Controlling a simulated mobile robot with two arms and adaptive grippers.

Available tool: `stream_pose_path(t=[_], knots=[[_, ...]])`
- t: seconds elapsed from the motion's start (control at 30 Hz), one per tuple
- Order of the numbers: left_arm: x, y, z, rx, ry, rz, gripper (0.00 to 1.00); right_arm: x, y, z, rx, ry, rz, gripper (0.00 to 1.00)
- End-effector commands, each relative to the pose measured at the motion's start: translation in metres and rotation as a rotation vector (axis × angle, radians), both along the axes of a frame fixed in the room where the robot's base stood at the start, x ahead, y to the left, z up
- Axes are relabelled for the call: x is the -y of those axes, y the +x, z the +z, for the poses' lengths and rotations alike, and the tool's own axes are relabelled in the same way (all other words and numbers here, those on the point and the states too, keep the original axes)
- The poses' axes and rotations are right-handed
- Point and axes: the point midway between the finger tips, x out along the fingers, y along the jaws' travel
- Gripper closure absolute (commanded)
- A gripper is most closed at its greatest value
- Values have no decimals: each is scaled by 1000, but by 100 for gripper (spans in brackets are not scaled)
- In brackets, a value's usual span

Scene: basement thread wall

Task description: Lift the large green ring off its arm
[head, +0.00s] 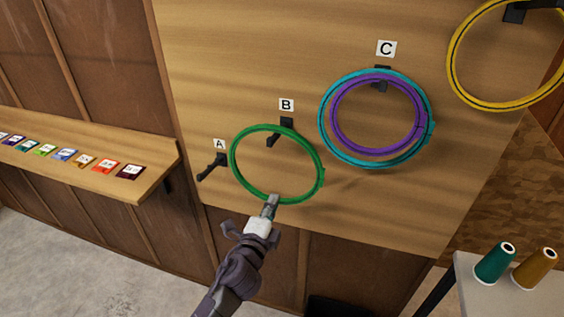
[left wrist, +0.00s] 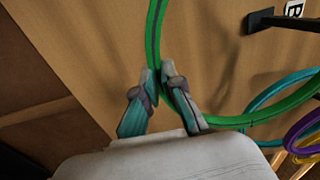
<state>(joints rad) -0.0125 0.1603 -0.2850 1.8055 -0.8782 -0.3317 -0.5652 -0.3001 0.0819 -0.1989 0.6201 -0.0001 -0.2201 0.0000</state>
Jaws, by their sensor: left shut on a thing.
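The large green ring (head: 322,180) is in front of the wooden board, near the arm under label B. Its top crosses the black arm B (head: 273,139) in the head view, and the arm's tip shows inside the ring. I cannot tell whether the ring rests on that arm. My left gripper (head: 271,201) is shut on the ring's bottom edge. In the left wrist view, the two fingertips (left wrist: 158,82) close on the green ring (left wrist: 154,35), and arm B (left wrist: 260,21) shows at the upper right. My right gripper is not in view.
Arm A (head: 211,167) sticks out empty to the left. Teal (head: 325,134) and purple (head: 334,120) rings hang at arm C (head: 380,86). A yellow ring (head: 455,78) hangs far right. A shelf (head: 150,184) with cards is left; thread cones (head: 495,263) stand lower right.

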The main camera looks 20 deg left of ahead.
Motion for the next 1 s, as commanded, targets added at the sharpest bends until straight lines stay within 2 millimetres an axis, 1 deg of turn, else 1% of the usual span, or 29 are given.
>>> stream_pose_path(t=[0.03,0.27,0.6,0.73,1.0], knots=[[0,-8,3,-1,0,0,100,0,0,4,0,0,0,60],[-1,-40,8,-1,0,0,100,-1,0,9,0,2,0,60],[-3,-85,14,0,-1,0,100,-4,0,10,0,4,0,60],[-3,-92,16,1,-1,0,100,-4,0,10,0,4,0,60],[-3,-93,16,1,0,0,100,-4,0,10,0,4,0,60]])
